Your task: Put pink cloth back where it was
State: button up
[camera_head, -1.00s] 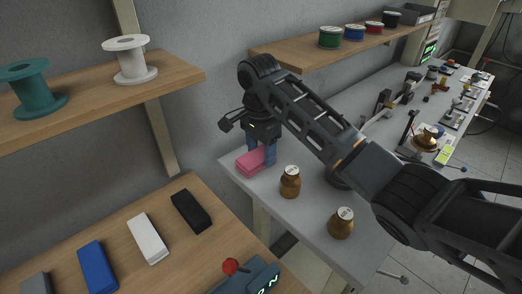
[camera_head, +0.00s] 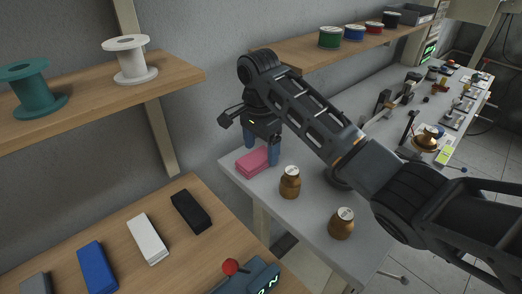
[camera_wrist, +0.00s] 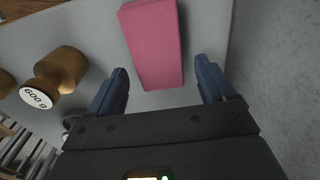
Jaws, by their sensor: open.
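The pink cloth (camera_head: 252,162) is a folded block lying on the grey bench (camera_head: 312,222) near its left end, by the wall. It also shows in the wrist view (camera_wrist: 154,42), with its near end between the fingertip line. My gripper (camera_head: 262,150) is open above the bench, with its two blue fingers spread apart, one on each side of the cloth. In the wrist view the gripper (camera_wrist: 163,82) shows gaps between both fingers and the cloth, so nothing is held.
Two brown weights stand on the bench close to the cloth, one nearer (camera_head: 290,182) and one farther right (camera_head: 341,223). The wooden table (camera_head: 110,225) holds black (camera_head: 190,211), white (camera_head: 148,239) and blue (camera_head: 97,267) blocks. A shelf with spools (camera_head: 340,48) hangs above the bench.

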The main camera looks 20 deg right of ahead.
aim_at(260, 154)
notch_tip(260, 154, up, 11)
jog(key=p, duration=0.4)
jog(key=shift+a+p, duration=0.2)
jog(key=shift+p, duration=0.1)
jog(key=shift+f, duration=0.15)
